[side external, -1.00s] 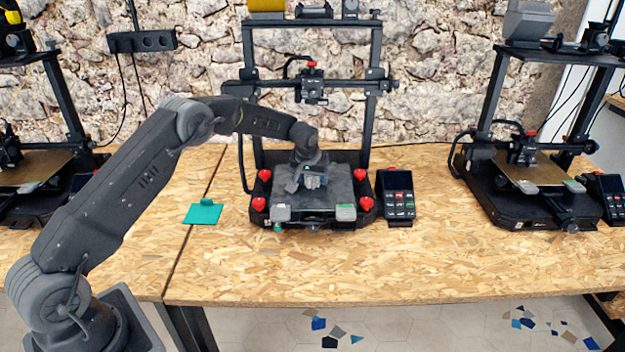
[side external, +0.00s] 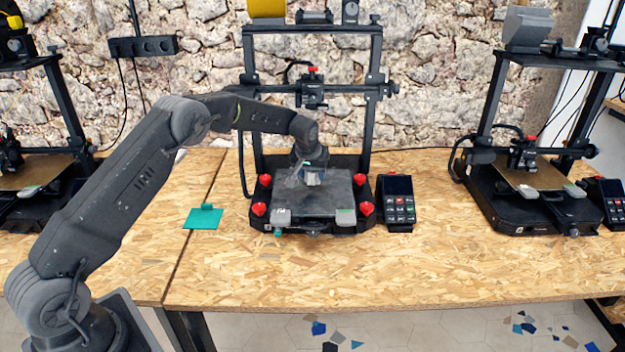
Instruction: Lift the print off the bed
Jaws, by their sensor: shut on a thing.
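The middle printer's dark bed (side external: 335,205) lies flat, with light clips at its front corners. My gripper (side external: 313,176) is over the back half of the bed, pointing down. It is shut on the print (side external: 314,180), a small pale grey-blue piece that shows just below and between the fingers. The fingers hide most of the print. I cannot tell for certain whether there is a gap between the print and the bed.
The printer's black frame (side external: 374,100) and crossbar stand close behind my gripper. Red knobs (side external: 364,208) sit at the bed corners. A control box (side external: 398,205) is to the right. A teal scraper-like piece (side external: 204,217) lies to the left. The front of the table is clear.

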